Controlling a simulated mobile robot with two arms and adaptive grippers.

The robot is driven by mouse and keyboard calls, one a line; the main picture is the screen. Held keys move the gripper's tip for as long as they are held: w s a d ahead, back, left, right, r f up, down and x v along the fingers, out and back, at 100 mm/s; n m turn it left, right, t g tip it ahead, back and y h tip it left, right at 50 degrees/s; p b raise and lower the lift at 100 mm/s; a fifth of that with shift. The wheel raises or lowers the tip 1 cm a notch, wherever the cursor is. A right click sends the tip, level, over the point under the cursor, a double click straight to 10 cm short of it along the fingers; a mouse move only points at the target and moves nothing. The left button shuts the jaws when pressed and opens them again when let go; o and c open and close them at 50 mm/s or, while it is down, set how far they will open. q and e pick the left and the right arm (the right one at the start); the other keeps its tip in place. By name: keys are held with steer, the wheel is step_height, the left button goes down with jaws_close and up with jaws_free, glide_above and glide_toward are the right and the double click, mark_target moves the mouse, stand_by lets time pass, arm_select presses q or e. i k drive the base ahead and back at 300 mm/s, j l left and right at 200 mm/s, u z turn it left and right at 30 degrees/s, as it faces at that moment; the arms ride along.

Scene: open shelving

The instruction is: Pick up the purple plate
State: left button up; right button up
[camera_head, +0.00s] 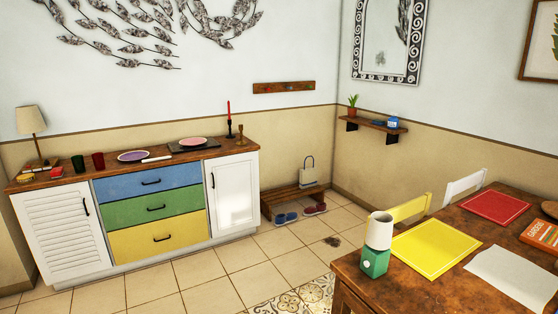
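A purple plate (134,156) lies flat on top of the wooden-topped sideboard (232,149) against the back wall, left of its middle. A pink plate (192,142) lies to its right on a dark flat board or tray. A thin white object (157,159) lies close to the purple plate's right front side. Neither of my grippers shows in this view.
A red cup (98,160), a dark green cup (78,164), a lamp (31,122) and candlesticks (240,134) stand on the sideboard. A wooden table (398,288) with placemats and chairs fills the right foreground. Tiled floor before the sideboard is clear.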

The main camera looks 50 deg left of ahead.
mark_target(133, 156)
steer(key=u, duration=2.7)
